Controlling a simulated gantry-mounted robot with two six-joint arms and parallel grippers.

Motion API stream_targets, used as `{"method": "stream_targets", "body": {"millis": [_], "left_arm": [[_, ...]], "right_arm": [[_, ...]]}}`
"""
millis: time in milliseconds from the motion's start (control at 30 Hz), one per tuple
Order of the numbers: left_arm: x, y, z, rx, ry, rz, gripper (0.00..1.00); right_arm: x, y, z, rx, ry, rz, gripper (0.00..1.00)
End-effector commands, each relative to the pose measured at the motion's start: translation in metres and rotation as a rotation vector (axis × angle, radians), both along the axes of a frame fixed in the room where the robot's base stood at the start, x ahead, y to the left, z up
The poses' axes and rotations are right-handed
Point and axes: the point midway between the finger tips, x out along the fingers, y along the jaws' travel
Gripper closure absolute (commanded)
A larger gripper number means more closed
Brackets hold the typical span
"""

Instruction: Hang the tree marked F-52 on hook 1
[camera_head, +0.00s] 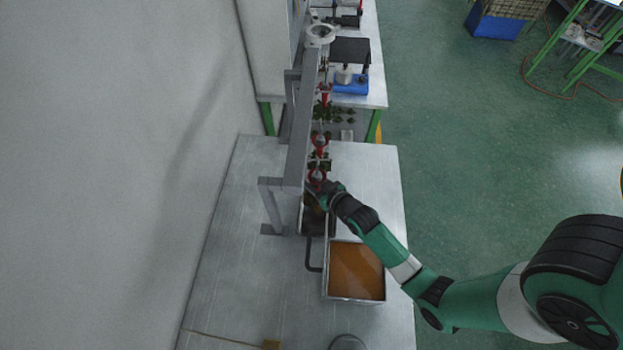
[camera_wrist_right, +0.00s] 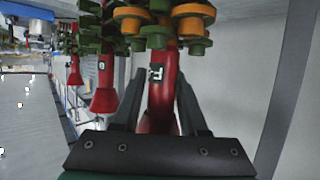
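The tree marked with an F tag (camera_wrist_right: 157,74) has a red stem and cup, with orange and green pieces above; the rest of its tag is unreadable. In the right wrist view its stem stands between the two fingers of my right gripper (camera_wrist_right: 160,95). I cannot tell whether both fingers press on it. In the head view my right gripper (camera_head: 324,190) is at the near end of the grey rack (camera_head: 299,130), close to a red cup (camera_head: 317,177). Another tree with a red cup (camera_wrist_right: 105,95) hangs to its left. Hook numbers are not readable. My left gripper is not in view.
Below the rack's near end is a dark tray (camera_head: 317,224). A metal pan of orange-brown liquid (camera_head: 355,270) stands nearer, under my right arm. More red cups (camera_head: 320,143) line the rack. The left part of the metal table (camera_head: 235,255) is mostly clear, beside the wall.

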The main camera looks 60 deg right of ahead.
Motion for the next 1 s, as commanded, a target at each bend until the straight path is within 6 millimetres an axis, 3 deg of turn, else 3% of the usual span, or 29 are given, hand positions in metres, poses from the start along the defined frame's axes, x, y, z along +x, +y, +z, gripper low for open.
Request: {"method": "stream_targets", "body": {"millis": [33,100,467,1000], "left_arm": [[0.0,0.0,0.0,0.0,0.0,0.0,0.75],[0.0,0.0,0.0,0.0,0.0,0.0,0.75],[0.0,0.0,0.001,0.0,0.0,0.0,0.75],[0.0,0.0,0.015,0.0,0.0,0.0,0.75]], "right_arm": [[0.0,0.0,0.0,0.0,0.0,0.0,0.46],[0.0,0.0,0.0,0.0,0.0,0.0,0.35],[-0.005,0.002,0.001,0.001,0.003,0.0,0.35],[-0.091,0.046,0.041,0.002,0.002,0.0,0.35]]}}
